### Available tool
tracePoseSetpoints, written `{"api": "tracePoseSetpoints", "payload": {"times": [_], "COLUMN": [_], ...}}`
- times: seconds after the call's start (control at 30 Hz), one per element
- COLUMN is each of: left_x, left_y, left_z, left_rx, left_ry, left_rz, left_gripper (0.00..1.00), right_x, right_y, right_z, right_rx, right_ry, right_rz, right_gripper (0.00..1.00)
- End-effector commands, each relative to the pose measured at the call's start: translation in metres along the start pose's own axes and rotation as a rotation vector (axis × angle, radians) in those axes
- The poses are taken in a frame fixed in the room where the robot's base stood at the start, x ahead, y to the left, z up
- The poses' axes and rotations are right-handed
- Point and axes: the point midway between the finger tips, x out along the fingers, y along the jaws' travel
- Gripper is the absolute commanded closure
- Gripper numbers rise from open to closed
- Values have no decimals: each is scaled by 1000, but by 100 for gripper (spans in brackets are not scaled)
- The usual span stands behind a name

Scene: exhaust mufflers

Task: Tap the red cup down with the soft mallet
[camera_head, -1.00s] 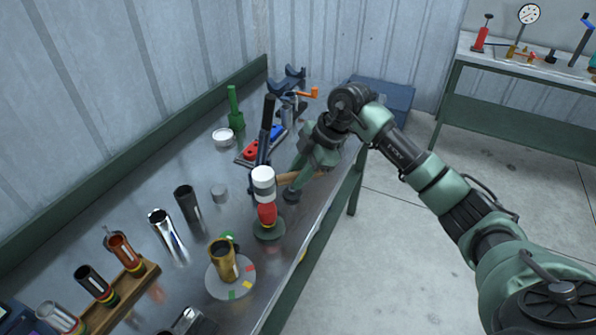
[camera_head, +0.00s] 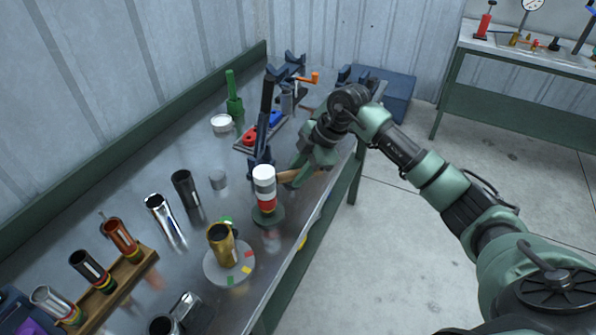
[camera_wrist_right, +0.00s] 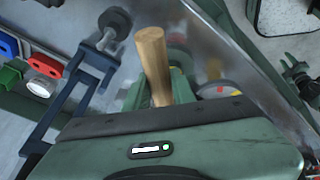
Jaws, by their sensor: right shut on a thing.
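My right gripper (camera_head: 305,177) is shut on the wooden handle (camera_head: 287,177) of the soft mallet. The mallet's head (camera_head: 263,174) has white ends and a darker middle band, and stands upright over the red cup (camera_head: 267,208). Only a low strip of red shows between the head's lower end and a round green base (camera_head: 269,217) on the bench. The head looks in contact with the cup, but a small gap cannot be ruled out. In the right wrist view the handle (camera_wrist_right: 153,62) rises between the fingers; the head and cup are not clear there. My left gripper is out of view.
A dark blue clamp frame (camera_head: 266,115) stands close behind the mallet. A brass cup (camera_head: 221,243) sits on a round grey plate (camera_head: 213,270) in front. Several tubes, some in a wooden rack (camera_head: 127,283), are at left. The bench's right edge is near; open floor lies beyond.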

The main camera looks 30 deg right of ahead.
Motion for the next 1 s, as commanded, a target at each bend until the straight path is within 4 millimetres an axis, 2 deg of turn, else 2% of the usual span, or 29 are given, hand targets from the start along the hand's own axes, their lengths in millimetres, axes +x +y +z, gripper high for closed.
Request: {"api": "tracePoseSetpoints", "payload": {"times": [0.5,1.0], "left_x": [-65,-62], "left_y": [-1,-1], "left_z": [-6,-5], "left_rx": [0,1], "left_ry": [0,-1], "left_rz": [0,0], "left_gripper": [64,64], "right_x": [-67,-64], "right_y": [16,15], "right_z": [-30,-28], "right_rx": [-2,-1], "right_ry": [2,2], "right_rz": [3,2], "right_gripper": [100,100]}}
